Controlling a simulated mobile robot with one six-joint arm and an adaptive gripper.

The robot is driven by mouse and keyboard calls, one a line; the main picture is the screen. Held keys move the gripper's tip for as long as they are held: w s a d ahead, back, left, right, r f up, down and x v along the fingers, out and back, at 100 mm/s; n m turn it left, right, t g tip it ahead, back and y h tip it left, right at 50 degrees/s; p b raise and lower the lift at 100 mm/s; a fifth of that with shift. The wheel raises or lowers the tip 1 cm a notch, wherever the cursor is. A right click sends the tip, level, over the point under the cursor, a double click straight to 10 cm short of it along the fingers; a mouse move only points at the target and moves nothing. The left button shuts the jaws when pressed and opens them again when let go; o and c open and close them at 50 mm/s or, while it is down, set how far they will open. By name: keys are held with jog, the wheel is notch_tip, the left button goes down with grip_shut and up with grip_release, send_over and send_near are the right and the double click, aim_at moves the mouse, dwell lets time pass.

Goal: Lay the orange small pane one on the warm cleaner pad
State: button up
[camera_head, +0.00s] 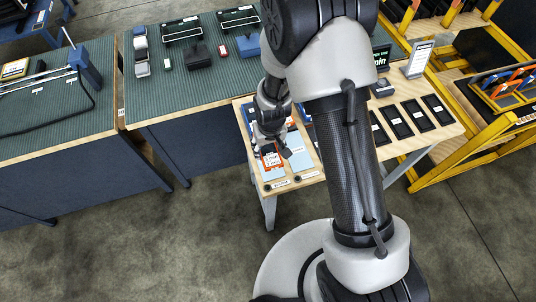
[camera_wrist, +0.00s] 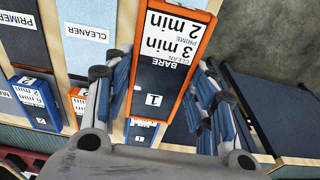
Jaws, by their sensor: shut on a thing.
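An orange-framed small pane (camera_wrist: 168,60) with a white label reading "BARE", "CLEAN 3 min", "PRIME 2 min" and the number 1 sits between the fingers of my gripper (camera_wrist: 160,100) in the wrist view. The pane (camera_head: 270,159) also shows in the head view, under the gripper (camera_head: 271,146), at the table's near left corner. A light-blue pad (camera_head: 275,174) shows just in front of and beneath the pane. I cannot tell whether the pane touches it. A second light-blue pad (camera_wrist: 84,53), marked "CLEANER", lies beside it. Which pad is warm is not readable.
A grey pad (camera_wrist: 22,30) marked "PRIMER" is at the wrist view's left edge. Blue-framed panes (camera_wrist: 38,103) and another orange one (camera_wrist: 78,103) stand close by. Several dark plates (camera_head: 418,116) lie on the table's right part. A yellow rack (camera_head: 470,125) stands at right.

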aim_at(268, 154)
jog(key=shift+f+b, duration=0.55)
jog(key=shift+f, duration=1.6)
jog(key=shift+f, duration=0.25)
jog(key=o, duration=1.2)
jog(key=shift+r, duration=0.1)
